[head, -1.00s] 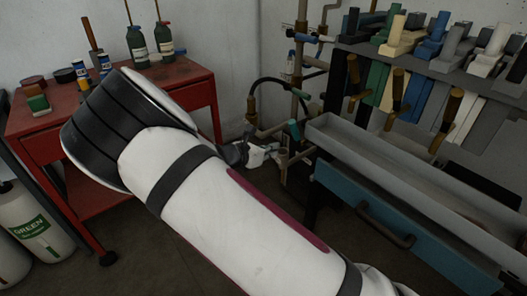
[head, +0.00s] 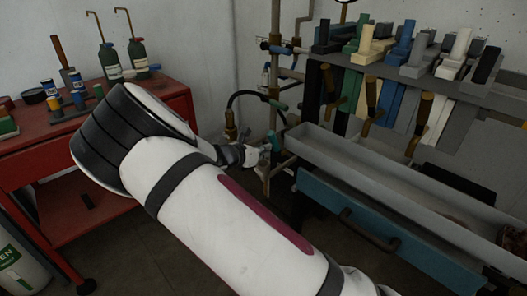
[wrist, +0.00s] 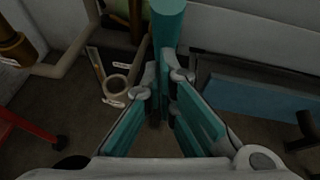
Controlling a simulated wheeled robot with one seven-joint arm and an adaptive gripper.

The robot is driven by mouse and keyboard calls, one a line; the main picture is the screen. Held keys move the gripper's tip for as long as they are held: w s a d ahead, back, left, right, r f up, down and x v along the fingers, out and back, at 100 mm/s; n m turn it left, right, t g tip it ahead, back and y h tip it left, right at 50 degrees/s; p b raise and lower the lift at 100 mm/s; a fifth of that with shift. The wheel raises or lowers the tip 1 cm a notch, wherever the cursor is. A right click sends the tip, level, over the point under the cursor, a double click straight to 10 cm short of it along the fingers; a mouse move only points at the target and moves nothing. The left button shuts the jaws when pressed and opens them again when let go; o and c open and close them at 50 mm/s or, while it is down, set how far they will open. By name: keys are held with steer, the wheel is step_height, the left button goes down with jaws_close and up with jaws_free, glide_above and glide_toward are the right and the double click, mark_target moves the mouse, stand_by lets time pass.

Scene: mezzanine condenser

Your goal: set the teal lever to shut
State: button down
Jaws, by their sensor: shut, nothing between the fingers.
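The teal lever (head: 275,141) stands by the pipework, left of the grey trough, in the head view. In the wrist view its thick teal handle (wrist: 168,22) hangs in from the top middle, just beyond my fingertips. My gripper (head: 264,155) is at the lever's near left side in the head view. In the wrist view my gripper (wrist: 166,78) has its fingertips drawn together with nothing between them. I cannot tell whether the fingertips touch the handle. The lever's pivot is not clear in either view.
A grey trough (head: 370,175) and blue drawer (head: 345,215) stand to the right. A red cart (head: 150,105) with bottles is at the left. Pipes (wrist: 65,65) run left of the fingers in the wrist view.

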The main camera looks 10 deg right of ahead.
mark_target(271, 141)
steer(key=d+r+g+y+p, duration=0.1)
steer(key=p, duration=0.1)
steer(key=w+d+r+y+p, duration=0.1)
steer(key=p, duration=0.1)
steer(key=shift+r+g+p, duration=0.2)
steer(key=shift+g+p, duration=0.2)
steer(key=shift+w+d+r+y+p, duration=0.15)
steer(key=shift+w+d+y+p, duration=0.15)
steer(key=shift+y, duration=0.2)
steer(key=shift+w+d+r, duration=0.1)
steer(key=shift+d+r, duration=0.05)
steer(key=shift+d, duration=0.05)
